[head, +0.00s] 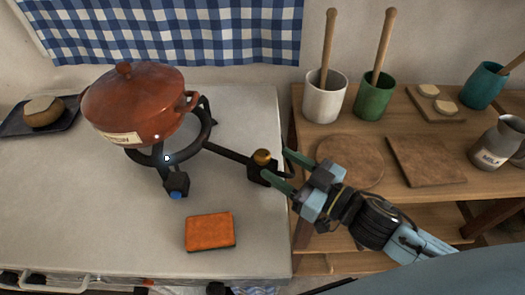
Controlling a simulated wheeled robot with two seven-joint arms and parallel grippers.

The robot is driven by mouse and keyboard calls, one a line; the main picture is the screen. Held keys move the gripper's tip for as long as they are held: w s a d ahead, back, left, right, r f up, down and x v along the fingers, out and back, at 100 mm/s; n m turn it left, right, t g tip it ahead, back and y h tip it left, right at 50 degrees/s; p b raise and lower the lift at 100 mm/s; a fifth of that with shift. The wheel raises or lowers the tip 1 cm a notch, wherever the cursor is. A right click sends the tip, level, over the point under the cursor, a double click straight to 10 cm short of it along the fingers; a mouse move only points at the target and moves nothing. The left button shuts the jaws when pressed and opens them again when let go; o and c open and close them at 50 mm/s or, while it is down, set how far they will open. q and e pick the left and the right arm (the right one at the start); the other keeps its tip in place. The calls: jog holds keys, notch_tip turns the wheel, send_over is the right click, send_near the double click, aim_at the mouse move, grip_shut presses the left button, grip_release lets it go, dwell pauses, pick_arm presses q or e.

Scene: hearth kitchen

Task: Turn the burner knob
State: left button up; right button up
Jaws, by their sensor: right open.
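The burner (207,133) is a black ring stand on the pale counter, with a red-brown lidded pot (135,105) on top. A black bar runs right from it to a small black valve block (257,177) with a round brass knob (262,156) on top. My right gripper (270,163) reaches in from the right, its two green fingers open, with the tips close to the knob and block. I cannot tell whether a finger touches the knob. My left gripper is not in view.
An orange sponge-like block (210,232) lies in front of the burner. A dark tray (38,122) with a bun sits far left. Right of the counter, a wooden shelf (310,143) holds a white crock (323,97), a green crock (374,97), boards and a jug (498,143).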

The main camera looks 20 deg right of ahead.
aim_at(269, 158)
jog(key=shift+x, duration=2.85)
jog(key=shift+c, duration=0.2)
jog(key=c, duration=0.9)
